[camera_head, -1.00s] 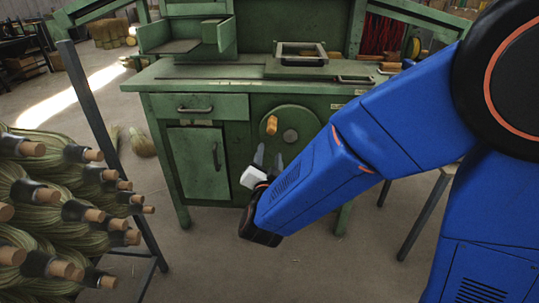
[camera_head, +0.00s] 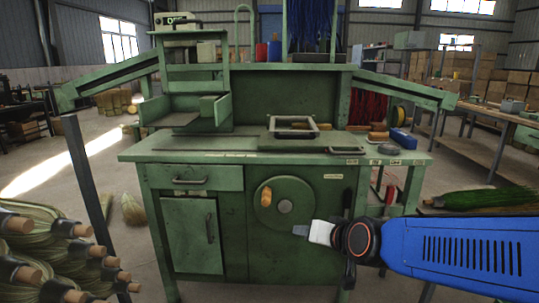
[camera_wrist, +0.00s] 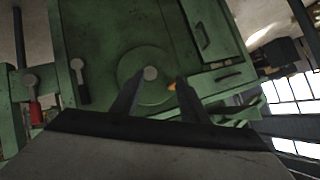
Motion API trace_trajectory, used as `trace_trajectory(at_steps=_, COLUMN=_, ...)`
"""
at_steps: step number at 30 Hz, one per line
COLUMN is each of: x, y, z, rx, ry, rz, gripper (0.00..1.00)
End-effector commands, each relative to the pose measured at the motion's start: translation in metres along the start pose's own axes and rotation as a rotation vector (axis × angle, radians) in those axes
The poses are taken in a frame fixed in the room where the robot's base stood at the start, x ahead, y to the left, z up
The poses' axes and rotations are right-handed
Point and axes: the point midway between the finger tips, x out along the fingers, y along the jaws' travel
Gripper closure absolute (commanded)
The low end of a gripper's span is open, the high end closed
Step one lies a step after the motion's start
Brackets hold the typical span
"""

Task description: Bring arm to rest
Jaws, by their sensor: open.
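My gripper (camera_head: 301,231) is in front of the right half of the green winding machine (camera_head: 195,263), just right of its round crank disc (camera_head: 285,206) with an orange-brown handle. My blue arm comes in from the right edge. In the wrist view my gripper (camera_wrist: 157,90) shows two dark fingers spread apart, with nothing between them. The round disc (camera_wrist: 133,88) of the machine lies beyond the fingers. In the head view the fingers are small and partly hidden by the pale wrist part.
A table with green bristles (camera_head: 478,199) is at the right. A rimmed tray (camera_head: 293,134) sits on the machine's top.

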Motion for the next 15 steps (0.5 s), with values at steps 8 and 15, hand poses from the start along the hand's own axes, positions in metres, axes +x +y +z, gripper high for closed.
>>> trace_trajectory(at_steps=8, x=-0.083, y=0.068, z=0.036, rx=-0.116, ry=-0.206, rz=0.128, gripper=0.59)
trace_trajectory(at_steps=15, x=-0.163, y=0.126, z=0.081, rx=-0.173, ry=-0.391, rz=0.292, gripper=0.59)
